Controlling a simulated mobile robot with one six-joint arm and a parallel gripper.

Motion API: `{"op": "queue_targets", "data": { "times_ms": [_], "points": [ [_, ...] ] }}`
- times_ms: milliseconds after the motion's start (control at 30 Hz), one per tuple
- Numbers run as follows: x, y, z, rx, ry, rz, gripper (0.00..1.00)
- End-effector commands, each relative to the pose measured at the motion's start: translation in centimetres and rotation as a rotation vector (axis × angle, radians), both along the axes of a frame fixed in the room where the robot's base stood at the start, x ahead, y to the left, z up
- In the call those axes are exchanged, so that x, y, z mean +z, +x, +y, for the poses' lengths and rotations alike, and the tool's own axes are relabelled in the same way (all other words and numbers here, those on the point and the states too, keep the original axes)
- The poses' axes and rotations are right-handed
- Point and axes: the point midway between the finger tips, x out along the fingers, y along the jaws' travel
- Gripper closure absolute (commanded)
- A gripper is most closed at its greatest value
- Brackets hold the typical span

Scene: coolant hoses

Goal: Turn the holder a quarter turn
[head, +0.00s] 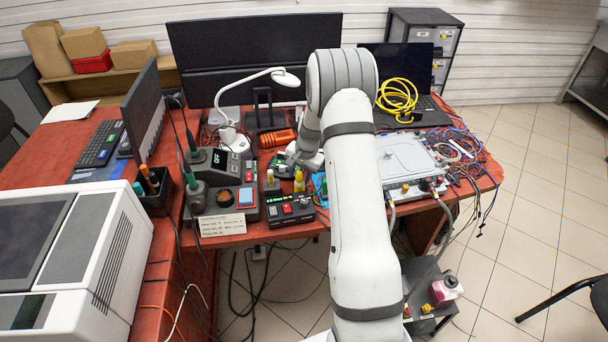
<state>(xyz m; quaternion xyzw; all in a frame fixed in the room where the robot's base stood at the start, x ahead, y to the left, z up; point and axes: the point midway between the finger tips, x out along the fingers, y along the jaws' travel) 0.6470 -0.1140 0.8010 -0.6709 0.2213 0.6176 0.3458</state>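My gripper (298,164) hangs low over the red bench, behind my forearm. Its fingers are small and partly hidden, so whether they are open or shut does not show. Just below it stands a small yellow-tipped piece (299,182); I cannot tell whether they touch. No part is clearly recognisable as the holder. A dark stand with a green-handled tool (194,186) is farther left, and a black box with pens (153,187) is beyond it.
A grey unit reading OFF (226,163) and a black box with red buttons (284,210) crowd the bench (255,234). A lamp (228,134) and monitors stand behind. A grey case (405,158), hoses and loose wires (468,158) lie right. Floor at right is mostly clear.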

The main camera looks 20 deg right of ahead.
Motion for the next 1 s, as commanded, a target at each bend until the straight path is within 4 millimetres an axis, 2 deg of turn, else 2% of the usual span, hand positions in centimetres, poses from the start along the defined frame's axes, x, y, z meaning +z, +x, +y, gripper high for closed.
{"op": "queue_targets", "data": {
  "times_ms": [300, 500, 833, 1000],
  "points": [
    [4.8, -0.8, -0.7, -0.002, -0.001, -0.003, 0.60],
    [7.0, -1.3, -1.0, -0.001, -0.001, -0.001, 0.60],
    [7.4, -1.4, -1.0, -0.001, 0.000, 0.002, 0.61],
    [7.1, -1.5, -1.7, 0.032, 0.009, -0.010, 0.75]
  ]
}}
